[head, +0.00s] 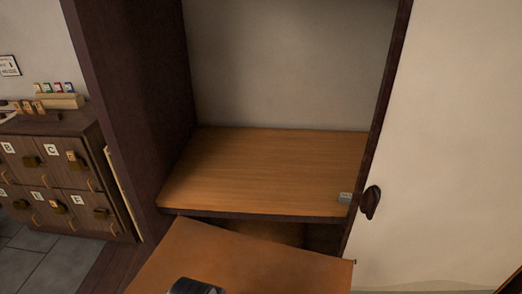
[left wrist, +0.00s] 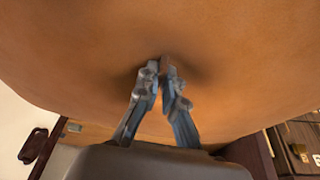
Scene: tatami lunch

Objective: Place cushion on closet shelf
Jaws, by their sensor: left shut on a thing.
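The orange-brown cushion (head: 255,262) is at the bottom of the head view, in front of and partly below the closet shelf (head: 270,170). The shelf is bare wood apart from a small grey piece (head: 345,198) at its front right corner. My left gripper (left wrist: 163,68) is shut on the cushion (left wrist: 240,50), whose surface fills most of the left wrist view and dents around the fingertips. In the head view only a dark part of this gripper shows over the cushion. The cushion's near part is cut off. My right gripper is in neither view.
The closet has a dark left side wall (head: 135,80) and a narrow dark right post. A pale door panel (head: 450,130) with a dark knob (head: 370,202) stands at right. A locker cabinet (head: 60,180) stands at left. The space above the shelf is free.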

